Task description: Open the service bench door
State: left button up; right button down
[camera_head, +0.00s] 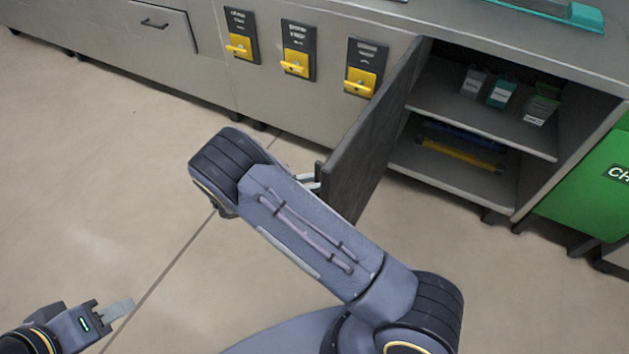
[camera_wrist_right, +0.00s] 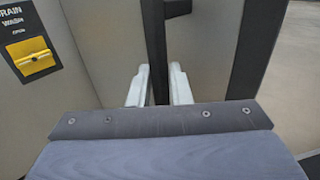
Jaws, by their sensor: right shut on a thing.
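The service bench door (camera_head: 375,130) is a dark panel swung out from the grey bench, well open. Its outer face also shows in the right wrist view (camera_wrist_right: 207,45). My right gripper (camera_head: 309,181) is at the door's free side, largely hidden by my right arm. In the right wrist view its two pale fingers (camera_wrist_right: 160,90) close around a dark upright bar, the door handle (camera_wrist_right: 155,45). My left gripper (camera_head: 118,308) is low at the left, away from the bench, touching nothing. One pale finger shows, so its opening is unclear.
The opened compartment has a shelf (camera_head: 475,105) with several small boxes and blue and yellow items below. Yellow switches (camera_head: 295,62) line the bench front to the left. A green bin (camera_head: 590,185) stands at the right. The floor at left is clear.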

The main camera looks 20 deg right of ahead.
jog(key=shift+w+d+r, duration=0.1)
jog(key=shift+d, duration=0.2)
jog(key=c, duration=1.7)
grip_release()
jog(key=shift+o, duration=1.3)
jog(key=shift+d, duration=0.1)
jog(key=w+a, duration=0.1)
jog(key=a, duration=0.7)
